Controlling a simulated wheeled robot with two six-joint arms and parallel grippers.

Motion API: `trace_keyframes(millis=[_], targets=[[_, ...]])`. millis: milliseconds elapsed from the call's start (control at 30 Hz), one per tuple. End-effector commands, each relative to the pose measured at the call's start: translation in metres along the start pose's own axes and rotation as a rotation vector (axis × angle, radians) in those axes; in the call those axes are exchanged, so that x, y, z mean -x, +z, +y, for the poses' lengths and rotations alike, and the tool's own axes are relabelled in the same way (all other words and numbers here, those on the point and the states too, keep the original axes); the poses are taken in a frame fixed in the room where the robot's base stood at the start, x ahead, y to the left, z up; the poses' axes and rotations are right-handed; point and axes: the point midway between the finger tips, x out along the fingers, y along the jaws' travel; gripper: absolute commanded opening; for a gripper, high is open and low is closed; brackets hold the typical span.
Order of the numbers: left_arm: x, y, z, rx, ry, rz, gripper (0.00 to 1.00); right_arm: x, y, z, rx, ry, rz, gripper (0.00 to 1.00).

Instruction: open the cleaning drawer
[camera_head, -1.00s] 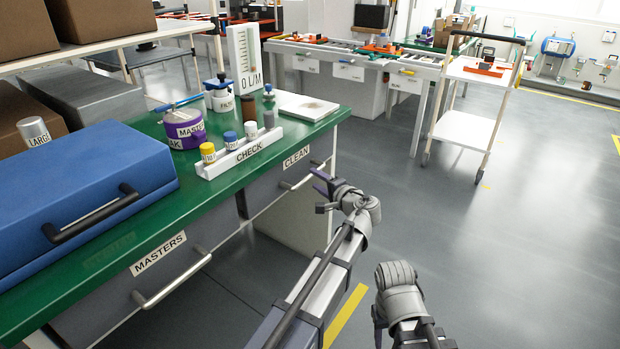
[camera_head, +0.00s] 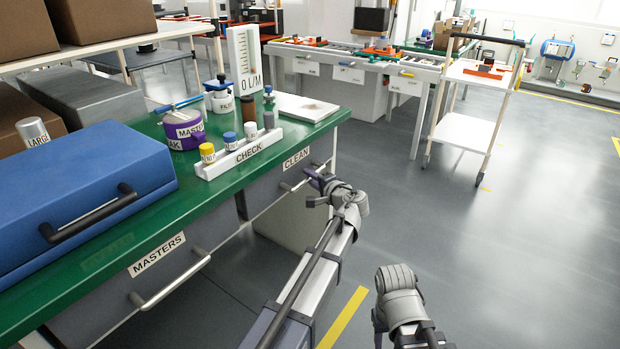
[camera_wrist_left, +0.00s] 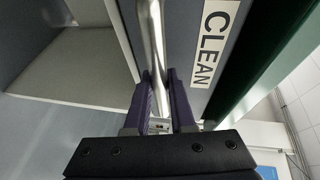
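The cleaning drawer is the grey front labelled CLEAN (camera_head: 297,158), under the green bench top. It looks closed, with a silver bar handle (camera_head: 290,187). My left gripper (camera_head: 314,180) is at the far end of this handle. In the left wrist view the handle (camera_wrist_left: 153,35) runs down between the two purple fingers (camera_wrist_left: 160,98). The fingers stand apart, one on each side of the bar, and look open; whether either touches it is hard to see. The CLEAN label (camera_wrist_left: 212,42) is right of the bar. My right arm shows at the lower right, but its fingers do not.
The MASTERS drawer (camera_head: 157,255) with its own handle (camera_head: 172,284) is nearer on the same bench. A blue case (camera_head: 85,190) and a white CHECK rack (camera_head: 240,156) stand on the green top (camera_head: 215,185). The floor to the right is clear up to a white cart (camera_head: 465,130).

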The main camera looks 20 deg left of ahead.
Motion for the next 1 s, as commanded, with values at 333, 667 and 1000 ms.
trace_keyframes(millis=[333, 667, 1000], targets=[[0.0002, 0.0, 0.0003, 0.001, 0.001, 0.0, 0.0, 0.0, 0.0, 0.0, 0.0, 0.0, 0.0, 0.5], [0.0002, 0.0, 0.0004, 0.001, 0.001, 0.0, 0.0, -0.0001, 0.0, 0.0, 0.0, 0.0, 0.0, 0.5], [0.0003, 0.0001, 0.0005, 0.001, 0.001, 0.0, 0.0, -0.0001, 0.0, 0.0, 0.0, 0.0, 0.0, 0.5]])
